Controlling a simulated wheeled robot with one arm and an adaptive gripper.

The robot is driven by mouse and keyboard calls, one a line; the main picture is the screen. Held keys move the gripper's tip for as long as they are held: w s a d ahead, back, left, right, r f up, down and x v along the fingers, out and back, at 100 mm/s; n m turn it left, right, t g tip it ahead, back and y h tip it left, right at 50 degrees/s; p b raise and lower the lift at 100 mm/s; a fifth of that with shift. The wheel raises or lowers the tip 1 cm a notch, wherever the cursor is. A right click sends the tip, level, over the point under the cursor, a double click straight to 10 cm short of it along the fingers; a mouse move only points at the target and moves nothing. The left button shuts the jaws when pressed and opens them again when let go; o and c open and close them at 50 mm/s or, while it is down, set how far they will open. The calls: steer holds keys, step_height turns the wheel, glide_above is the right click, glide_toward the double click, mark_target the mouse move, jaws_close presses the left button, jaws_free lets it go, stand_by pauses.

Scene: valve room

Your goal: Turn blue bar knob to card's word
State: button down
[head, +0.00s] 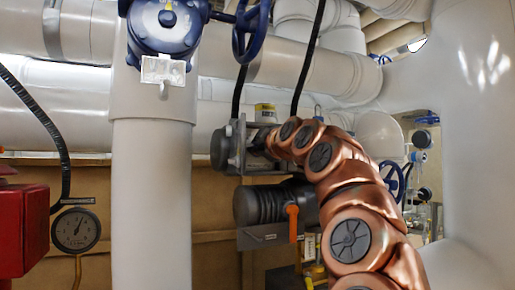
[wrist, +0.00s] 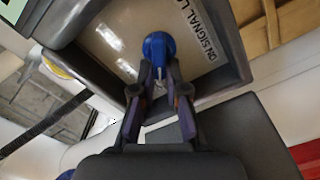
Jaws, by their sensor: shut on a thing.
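The blue bar knob (wrist: 158,50) is in the wrist view, on a pale panel plate (wrist: 110,35) inside a dark frame. My gripper (wrist: 160,76) has its two fingers closed on the knob from both sides, and they cover part of it. Printed words on a white strip (wrist: 200,25) right of the knob read in part "ON SIGNAL L", cut off by the frame. A pale green corner (wrist: 8,10) shows at the upper left; I cannot tell whether it is the card. No card's word can be read. In the head view my copper arm hides the knob.
In the head view a white vertical pipe (head: 152,200) with a blue valve body (head: 167,25) stands left of my arm. A blue handwheel (head: 250,30) hangs above. An orange lever (head: 292,222) is below the arm. A round gauge (head: 76,230) and red box (head: 22,230) are at left.

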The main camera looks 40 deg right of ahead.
steer(key=shift+n, duration=0.4)
steer(key=c, duration=1.2)
jaws_free()
steer(key=v, duration=1.2)
